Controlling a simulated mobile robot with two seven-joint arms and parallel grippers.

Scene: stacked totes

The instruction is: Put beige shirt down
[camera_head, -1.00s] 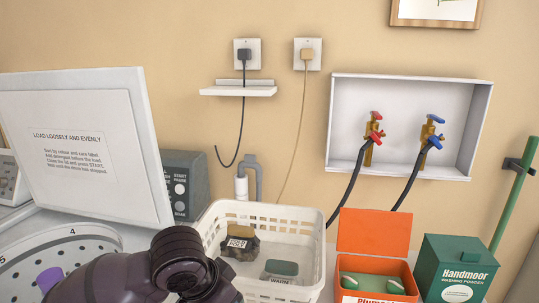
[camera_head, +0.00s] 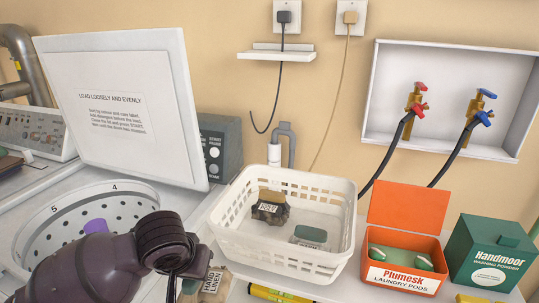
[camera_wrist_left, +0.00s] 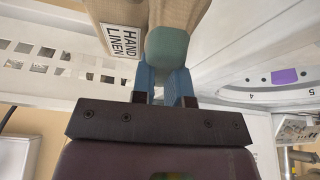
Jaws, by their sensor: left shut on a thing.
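The beige shirt (camera_wrist_left: 110,12) is a bundle with a white tag reading HAND LINEN and a rounded teal part (camera_wrist_left: 166,50). My left gripper (camera_wrist_left: 164,76) has its blue fingers shut on the teal part. In the head view the shirt (camera_head: 212,291) shows only partly at the bottom edge, below and left of the white basket. My left arm hides part of it. I cannot tell whether the shirt touches the surface below. My right gripper is not in view.
The white basket (camera_head: 290,258) holds a dark tagged bundle (camera_head: 270,208) and a grey-green one (camera_head: 309,237). The washer drum (camera_head: 60,220), with a purple piece (camera_head: 96,226), lies left under its raised lid (camera_head: 120,100). An orange pod box (camera_head: 405,215) and green powder box (camera_head: 492,255) stand right.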

